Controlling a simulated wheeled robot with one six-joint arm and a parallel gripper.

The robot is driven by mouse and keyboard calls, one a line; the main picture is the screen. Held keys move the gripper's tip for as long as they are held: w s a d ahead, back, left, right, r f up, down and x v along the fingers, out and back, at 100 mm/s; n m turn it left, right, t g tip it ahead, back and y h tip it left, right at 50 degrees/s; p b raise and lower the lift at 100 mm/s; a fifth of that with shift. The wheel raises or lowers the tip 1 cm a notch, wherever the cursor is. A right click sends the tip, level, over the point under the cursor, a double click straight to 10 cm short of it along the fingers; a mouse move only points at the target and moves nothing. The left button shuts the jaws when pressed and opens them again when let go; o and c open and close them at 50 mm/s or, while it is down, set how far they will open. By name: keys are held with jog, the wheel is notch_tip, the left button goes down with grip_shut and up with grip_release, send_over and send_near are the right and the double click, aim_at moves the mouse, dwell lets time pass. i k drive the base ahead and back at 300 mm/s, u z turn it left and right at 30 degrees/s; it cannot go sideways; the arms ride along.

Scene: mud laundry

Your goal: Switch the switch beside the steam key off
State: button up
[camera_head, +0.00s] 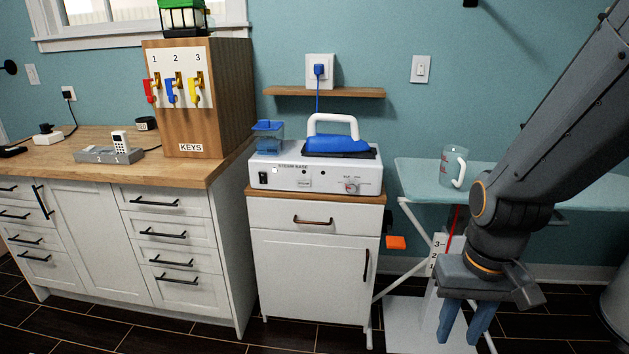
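The white steam base (330,178) stands on the small white cabinet in the middle of the picture. A dark rocker switch (262,178) is at the left end of its front. A small pale labelled key (304,183) is right of it; its lettering is too small to read. Which way the rocker is set is too small to tell. My gripper (464,330) hangs at the lower right, fingers pointing down. Its two blue-grey fingers are apart with nothing seen between them. It is well right of the steam base and lower than it.
A blue iron (337,143) rests on the base, and a dial (351,187) is on its front right. A wall switch (420,69) is above. An ironing board (415,180) with a glass mug (453,166) is behind my arm. A key cabinet (215,120) stands left.

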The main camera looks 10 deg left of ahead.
aim_at(262, 176)
jog(key=u, duration=0.5)
jog(key=i, duration=1.2)
jog(key=z, duration=0.35)
